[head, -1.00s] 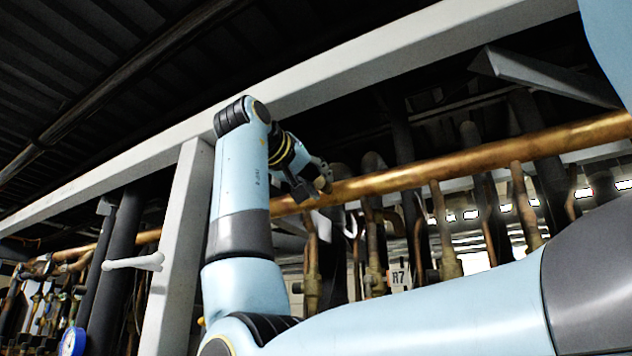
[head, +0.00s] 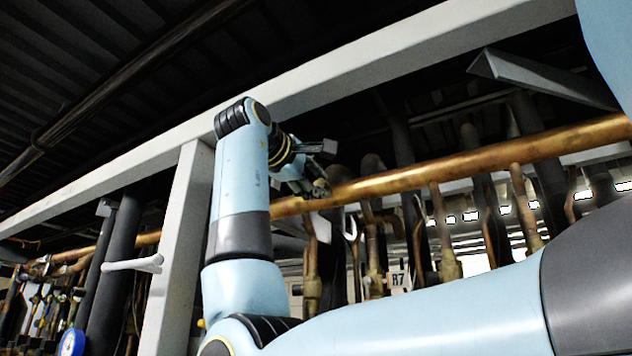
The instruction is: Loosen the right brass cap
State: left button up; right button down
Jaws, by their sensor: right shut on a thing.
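My right gripper (head: 322,170) is beside the long copper pipe (head: 450,165), at the pipe's left middle stretch. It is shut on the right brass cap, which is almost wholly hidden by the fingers. I cannot make out the cap's own outline or how far it is turned. My left gripper is not in view.
A pale steel beam (head: 400,56) runs across above the pipe, and a pale post (head: 178,240) stands left of my arm. A blue gauge (head: 72,342) is at lower left.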

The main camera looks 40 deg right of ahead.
jog(key=n, duration=0.4)
jog(key=shift+n, duration=0.3)
jog(key=shift+n+p, duration=0.4)
jog(key=shift+n, duration=1.1)
jog(key=c, duration=1)
grip_release()
jog(key=v, duration=0.7)
jog(key=shift+a, duration=0.2)
